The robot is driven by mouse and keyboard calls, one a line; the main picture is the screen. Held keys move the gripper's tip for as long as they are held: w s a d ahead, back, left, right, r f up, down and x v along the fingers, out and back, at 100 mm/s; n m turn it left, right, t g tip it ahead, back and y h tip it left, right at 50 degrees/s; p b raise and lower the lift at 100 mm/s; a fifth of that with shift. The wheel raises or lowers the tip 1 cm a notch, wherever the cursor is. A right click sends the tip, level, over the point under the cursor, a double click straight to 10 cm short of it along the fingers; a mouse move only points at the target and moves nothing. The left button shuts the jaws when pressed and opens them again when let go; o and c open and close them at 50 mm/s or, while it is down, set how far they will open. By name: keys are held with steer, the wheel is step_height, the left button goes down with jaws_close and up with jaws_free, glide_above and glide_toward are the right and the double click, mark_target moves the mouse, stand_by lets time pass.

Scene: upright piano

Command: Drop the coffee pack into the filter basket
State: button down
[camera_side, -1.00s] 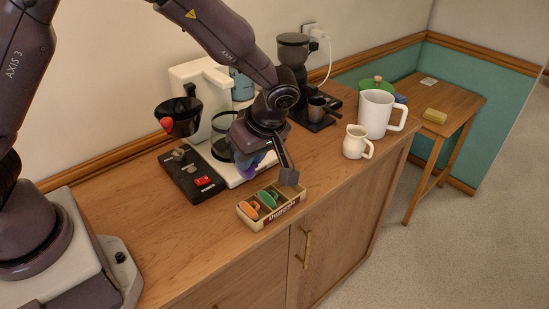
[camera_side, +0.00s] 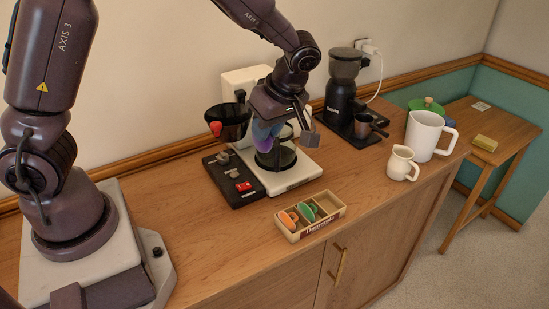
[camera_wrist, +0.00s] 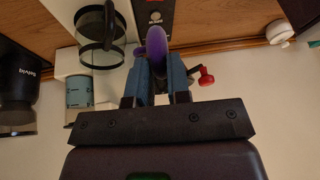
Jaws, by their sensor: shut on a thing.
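My gripper (camera_side: 268,131) is shut on a purple coffee pack (camera_side: 259,136) and holds it in front of the white coffee maker (camera_side: 240,82), near the glass carafe. In the wrist view the pack (camera_wrist: 156,42) stands upright between the blue fingers (camera_wrist: 160,78). The filter basket (camera_side: 229,126) is a black, open-topped funnel with a red knob, swung out on the left of the coffee maker. The gripper is to the right of it, apart from it in the picture. In the wrist view only the red knob (camera_wrist: 206,75) shows clearly; the gripper hides most of the basket.
The carafe (camera_side: 285,157) stands on the white base. A black switch panel (camera_side: 222,182) lies to its left. A divided box (camera_side: 335,212) with orange and green packs is in front. A grinder (camera_side: 340,90), small jug (camera_side: 401,164) and white pitcher (camera_side: 424,136) stand right.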

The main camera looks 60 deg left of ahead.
steer(key=s+a+r, duration=0.2)
steer(key=a+r, duration=0.8)
steer(key=a, duration=0.1)
step_height(320, 180, down, 6)
steer(key=m, duration=0.1)
steer(key=shift+w+f+m+t, duration=0.2)
steer(key=shift+m+t, duration=0.1)
steer(key=shift+m, duration=0.1)
steer(key=c, duration=1)
jaws_free()
steer(key=shift+d+r, duration=0.1)
steer(key=v, duration=1.2)
steer(key=shift+d+r, duration=0.3)
